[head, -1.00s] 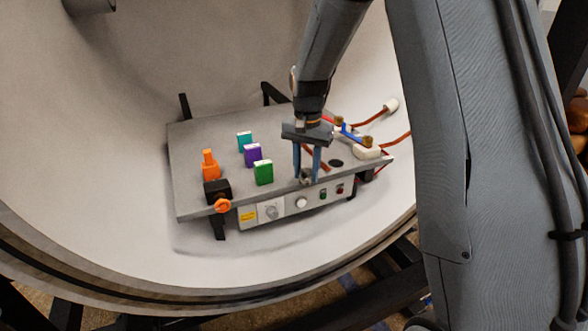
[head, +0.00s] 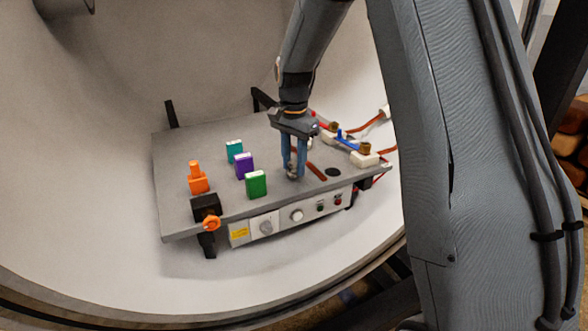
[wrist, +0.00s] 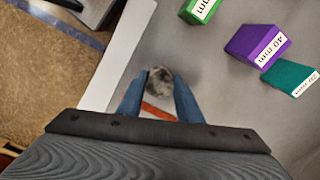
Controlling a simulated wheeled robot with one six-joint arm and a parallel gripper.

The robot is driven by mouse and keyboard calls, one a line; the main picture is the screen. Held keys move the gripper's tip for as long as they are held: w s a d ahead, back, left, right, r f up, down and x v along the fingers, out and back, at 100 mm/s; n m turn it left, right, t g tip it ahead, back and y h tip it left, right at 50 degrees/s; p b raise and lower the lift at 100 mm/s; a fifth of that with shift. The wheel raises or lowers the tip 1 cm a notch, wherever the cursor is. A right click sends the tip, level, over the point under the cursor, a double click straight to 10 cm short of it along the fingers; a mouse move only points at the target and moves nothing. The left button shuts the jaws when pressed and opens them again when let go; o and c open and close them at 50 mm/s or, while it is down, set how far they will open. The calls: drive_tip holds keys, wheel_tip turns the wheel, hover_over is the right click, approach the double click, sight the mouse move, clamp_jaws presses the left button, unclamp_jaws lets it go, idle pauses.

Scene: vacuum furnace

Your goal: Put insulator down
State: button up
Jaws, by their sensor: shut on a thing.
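My gripper (head: 294,170) points down over the grey table top (head: 200,160), between the green block and a dark round spot. Its two blue fingers are shut on a small grey, mottled, rounded piece, which appears to be the insulator (wrist: 160,78). In the wrist view the piece sits between the fingertips (wrist: 160,85). In the head view it is small and partly hidden by the fingers. It is close to the table top near the front edge; I cannot tell whether it touches.
Green (head: 257,184), purple (head: 244,166) and teal (head: 234,151) blocks stand left of my gripper. An orange piece (head: 198,178) and black clamp (head: 206,207) are farther left. A red-brown strip (head: 317,171) lies right, before white blocks (head: 364,159) with cables. The curved chamber wall surrounds the table.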

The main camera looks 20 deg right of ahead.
sight(294, 164)
drive_tip(key=shift+f, duration=1.2)
drive_tip(key=shift+f, duration=0.1)
drive_tip(key=o, duration=1.1)
wheel_tip(294, 164, up, 11)
drive_tip(key=shift+r+b, duration=0.1)
drive_tip(key=shift+b, duration=0.75)
drive_tip(key=s+f+n, duration=0.3)
drive_tip(key=s+f, duration=0.1)
drive_tip(key=s, duration=0.5)
drive_tip(key=s+f+n, duration=0.3)
drive_tip(key=s+n, duration=0.1)
drive_tip(key=s, duration=0.5)
drive_tip(key=s+f+n, duration=0.4)
drive_tip(key=s, duration=0.6)
drive_tip(key=shift+f, duration=0.3)
drive_tip(key=shift+a, duration=0.1)
